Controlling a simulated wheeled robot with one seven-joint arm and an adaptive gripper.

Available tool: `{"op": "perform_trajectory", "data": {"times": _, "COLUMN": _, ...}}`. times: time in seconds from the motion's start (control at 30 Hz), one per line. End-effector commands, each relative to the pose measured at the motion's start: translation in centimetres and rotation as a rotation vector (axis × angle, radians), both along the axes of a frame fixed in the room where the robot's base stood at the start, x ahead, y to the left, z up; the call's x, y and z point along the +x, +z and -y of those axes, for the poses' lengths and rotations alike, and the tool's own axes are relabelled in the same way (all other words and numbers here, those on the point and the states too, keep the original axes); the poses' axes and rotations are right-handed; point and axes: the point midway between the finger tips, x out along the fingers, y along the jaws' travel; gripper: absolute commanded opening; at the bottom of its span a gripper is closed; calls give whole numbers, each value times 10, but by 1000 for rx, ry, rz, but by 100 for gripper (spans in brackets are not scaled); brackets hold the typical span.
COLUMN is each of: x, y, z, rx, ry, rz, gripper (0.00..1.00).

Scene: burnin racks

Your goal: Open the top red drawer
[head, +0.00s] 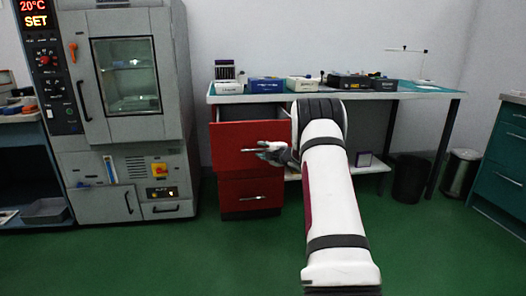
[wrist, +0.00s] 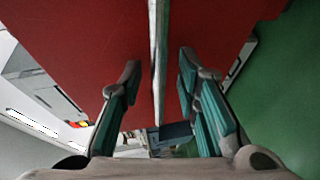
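The top red drawer (head: 232,135) is in the red cabinet under the bench in the head view. Its front stands out ahead of the drawer below, with a gap above its upper edge, so it is partly open. Its pale bar handle (head: 250,150) runs across the front. My gripper (head: 268,151) is at the right part of this handle. In the wrist view, the handle (wrist: 158,50) runs between the two fingers of my gripper (wrist: 158,72), with space on both sides. The fingers look open and not closed on it. The red drawer front (wrist: 80,35) fills much of that view.
A lower red drawer (head: 250,198) is shut below. The workbench (head: 440,92) above carries several boxes and devices. A grey oven cabinet (head: 125,100) stands on the left. Dark bins (head: 411,178) stand at right. The green floor (head: 170,255) in front is clear.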

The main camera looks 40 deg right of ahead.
Motion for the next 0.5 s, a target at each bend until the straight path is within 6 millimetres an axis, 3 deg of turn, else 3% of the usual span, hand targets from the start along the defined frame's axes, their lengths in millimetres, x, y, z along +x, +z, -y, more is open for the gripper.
{"op": "perform_trajectory", "data": {"times": 0.27, "x": -12, "y": 3, "z": -1, "rx": -1, "ry": -2, "rz": 0, "gripper": 30}}
{"op": "perform_trajectory", "data": {"times": 0.5, "x": -54, "y": 11, "z": -10, "rx": 0, "ry": -2, "rz": 0, "gripper": 30}}
